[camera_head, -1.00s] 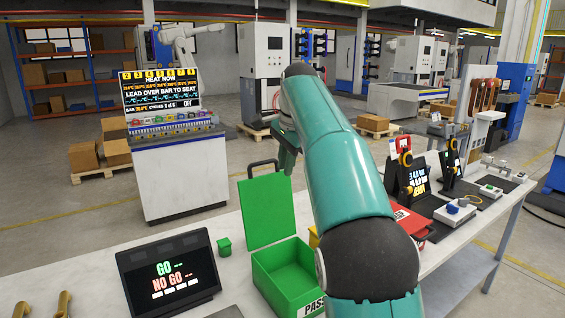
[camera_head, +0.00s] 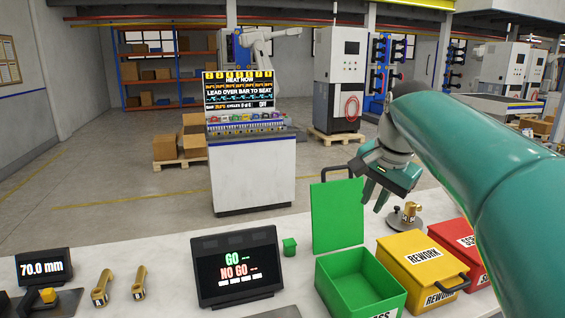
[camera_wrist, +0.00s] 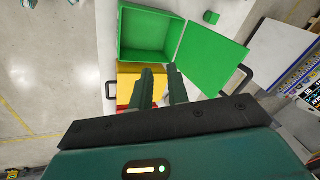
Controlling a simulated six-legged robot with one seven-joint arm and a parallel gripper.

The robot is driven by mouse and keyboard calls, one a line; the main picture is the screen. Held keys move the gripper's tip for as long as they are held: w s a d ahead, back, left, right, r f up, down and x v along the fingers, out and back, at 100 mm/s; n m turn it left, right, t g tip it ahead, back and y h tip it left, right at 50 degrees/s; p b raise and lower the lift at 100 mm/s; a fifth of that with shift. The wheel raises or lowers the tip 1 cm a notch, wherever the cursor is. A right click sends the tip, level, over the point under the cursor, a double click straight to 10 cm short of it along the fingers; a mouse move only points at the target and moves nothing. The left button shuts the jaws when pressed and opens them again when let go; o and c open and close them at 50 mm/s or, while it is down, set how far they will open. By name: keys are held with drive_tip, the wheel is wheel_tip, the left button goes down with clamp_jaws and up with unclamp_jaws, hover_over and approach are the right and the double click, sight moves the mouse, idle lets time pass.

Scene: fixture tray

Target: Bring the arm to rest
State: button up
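My gripper (camera_head: 375,200) hangs above the bench, near the raised lid of the green box and behind the yellow box. In the wrist view, the two fingers (camera_wrist: 160,85) stand a little apart with nothing between them. My teal arm reaches in from the right of the head view and hides part of the bench's right side.
The open green box (camera_head: 345,275) looks empty. Beside it are the closed yellow REWORK box (camera_head: 412,250) and a red box (camera_head: 470,232). A brass part on a round base (camera_head: 405,218) stands behind them. A GO/NO GO screen (camera_head: 237,268) stands left.

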drive_tip(key=s+a+f+n, duration=0.1)
drive_tip(key=s+f+n, duration=0.3)
drive_tip(key=s+f, duration=0.4)
drive_tip(key=s+a+f+n+t, duration=0.1)
drive_tip(key=s+a+f+n, duration=0.1)
drive_tip(key=s+f+n, duration=0.3)
drive_tip(key=s+f, duration=0.4)
drive_tip(key=s, duration=0.6)
drive_tip(key=shift+f+t+h, duration=0.25)
drive_tip(key=shift+t+h, duration=0.05)
drive_tip(key=shift+h, duration=0.1)
drive_tip(key=shift+a, duration=0.1)
drive_tip(key=o, duration=0.4)
drive_tip(key=shift+a, duration=0.1)
drive_tip(key=shift+a, duration=0.1)
